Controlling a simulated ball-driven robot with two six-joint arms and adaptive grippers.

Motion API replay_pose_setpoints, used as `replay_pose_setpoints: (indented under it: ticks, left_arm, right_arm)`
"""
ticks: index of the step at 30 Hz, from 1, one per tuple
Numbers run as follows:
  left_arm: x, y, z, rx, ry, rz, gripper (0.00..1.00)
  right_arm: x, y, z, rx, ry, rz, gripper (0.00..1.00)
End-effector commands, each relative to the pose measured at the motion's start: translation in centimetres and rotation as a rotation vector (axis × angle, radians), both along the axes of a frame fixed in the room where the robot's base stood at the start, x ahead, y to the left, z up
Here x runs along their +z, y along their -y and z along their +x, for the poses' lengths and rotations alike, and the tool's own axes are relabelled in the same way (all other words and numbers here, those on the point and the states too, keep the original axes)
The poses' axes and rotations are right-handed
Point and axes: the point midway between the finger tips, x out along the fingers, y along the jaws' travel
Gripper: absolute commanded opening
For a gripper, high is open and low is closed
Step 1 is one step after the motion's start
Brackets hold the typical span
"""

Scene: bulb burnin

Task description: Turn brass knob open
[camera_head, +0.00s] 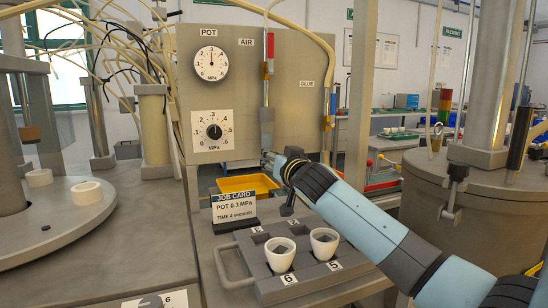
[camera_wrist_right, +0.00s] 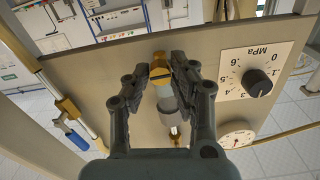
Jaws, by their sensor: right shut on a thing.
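The brass knob (camera_wrist_right: 161,76) shows in the right wrist view, on the air line of the grey panel (camera_head: 238,75), above a clear cylinder (camera_wrist_right: 166,103). My right gripper (camera_wrist_right: 161,76) has a finger on each side of the knob and is shut on it. In the head view my right arm comes in from the right and its gripper (camera_head: 270,158) is at the lower end of the line under the AIR label; the knob is hidden there. The POT gauge (camera_head: 210,63) points up near .3. My left gripper is in neither view.
A black dial knob (camera_head: 214,131) is on the panel. Below stand a job card (camera_head: 234,206) reading POT 0.3 MPa, 4 seconds, and a grey tray (camera_head: 272,292) with two white cups (camera_head: 280,255).

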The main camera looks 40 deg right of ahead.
Motion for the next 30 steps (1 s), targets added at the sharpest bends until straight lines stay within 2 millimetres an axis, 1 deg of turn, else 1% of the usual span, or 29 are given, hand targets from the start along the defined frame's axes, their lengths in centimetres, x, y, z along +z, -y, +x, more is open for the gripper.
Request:
replay_pose_setpoints:
  ticks: [8, 30]
  left_arm:
    - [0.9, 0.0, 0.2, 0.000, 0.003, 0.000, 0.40]
    - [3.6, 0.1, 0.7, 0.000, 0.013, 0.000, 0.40]
  right_arm:
    - [0.2, 0.0, 0.0, 0.000, -0.046, -0.190, 0.00]
    - [0.2, -0.1, 0.0, 0.001, -0.208, -0.872, 0.00]
